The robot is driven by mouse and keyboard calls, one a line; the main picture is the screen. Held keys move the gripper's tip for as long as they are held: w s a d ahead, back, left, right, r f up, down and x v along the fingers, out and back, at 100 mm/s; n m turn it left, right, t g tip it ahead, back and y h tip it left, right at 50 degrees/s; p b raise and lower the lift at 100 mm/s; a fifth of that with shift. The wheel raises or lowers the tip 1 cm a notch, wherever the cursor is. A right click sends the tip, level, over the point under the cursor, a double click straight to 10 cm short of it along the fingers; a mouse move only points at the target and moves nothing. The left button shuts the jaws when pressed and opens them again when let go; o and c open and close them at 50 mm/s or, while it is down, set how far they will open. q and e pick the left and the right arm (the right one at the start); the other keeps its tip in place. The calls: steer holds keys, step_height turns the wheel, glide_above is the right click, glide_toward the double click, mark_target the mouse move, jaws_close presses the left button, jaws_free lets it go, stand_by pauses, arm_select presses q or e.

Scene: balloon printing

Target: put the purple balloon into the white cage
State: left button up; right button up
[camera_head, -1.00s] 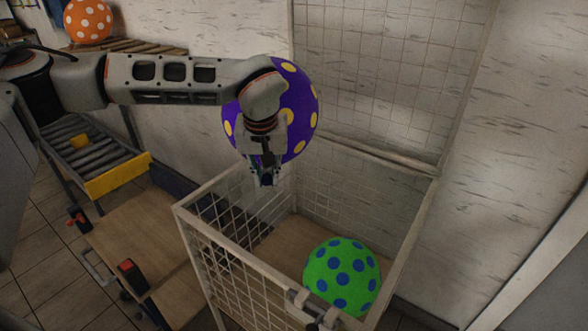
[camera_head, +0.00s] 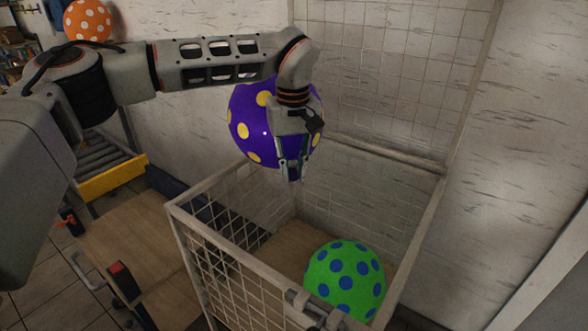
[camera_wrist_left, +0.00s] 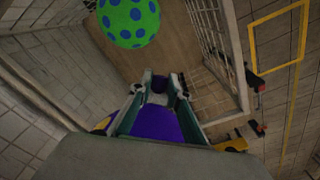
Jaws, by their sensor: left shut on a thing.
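The purple balloon (camera_head: 252,130) with yellow dots is in the head view, above the back left part of the white cage. My left gripper (camera_head: 291,172) is in front of it and shut on it, fingers pointing down. The left wrist view shows the purple surface (camera_wrist_left: 158,122) between the fingers (camera_wrist_left: 160,90). The white cage (camera_head: 182,222) is open at the top, with wire mesh walls and a wooden floor. The balloon is around the height of the rim or above it. My right gripper is not in view.
A green balloon with blue dots (camera_head: 345,279) lies in the cage at the front right. An orange balloon with white dots (camera_head: 88,20) is at the far left. A roller conveyor (camera_head: 95,152) with a yellow end and a wooden cart (camera_head: 125,225) stand left of the cage.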

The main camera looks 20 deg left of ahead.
arm_select(q)
step_height(320, 180, down, 4)
steer(key=b, duration=0.3)
step_height(320, 180, down, 6)
steer(key=shift+r+b, duration=0.15)
steer(key=shift+b, duration=0.2)
steer(key=o, duration=0.8)
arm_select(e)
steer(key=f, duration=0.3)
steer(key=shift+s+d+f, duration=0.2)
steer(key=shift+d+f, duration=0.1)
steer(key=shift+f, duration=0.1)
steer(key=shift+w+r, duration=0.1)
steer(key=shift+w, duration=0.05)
